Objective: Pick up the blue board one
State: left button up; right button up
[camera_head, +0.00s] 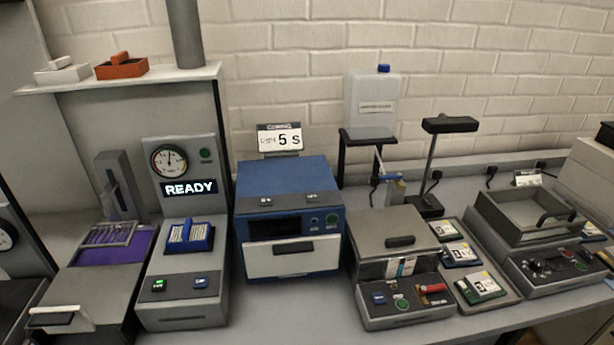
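A blue-edged board (460,252) with a white part on top lies in the middle of a grey tray (503,290) on the right half of the bench. A green-edged board (481,286) lies in front of it. Another board (447,229) lies behind it, its edge colour hard to tell. Markings on the boards are too small to read surely. Neither of my grippers is in view.
A grey lidded machine (395,237) stands left of the tray, and another machine with a handled lid (527,215) stands right. A dark lamp-like stand (432,165) rises behind the tray. Left are a blue oven (288,186) and a READY machine (185,150) holding a blue rack (190,236).

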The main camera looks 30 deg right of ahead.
aim_at(460, 255)
jog(key=z, duration=1.95)
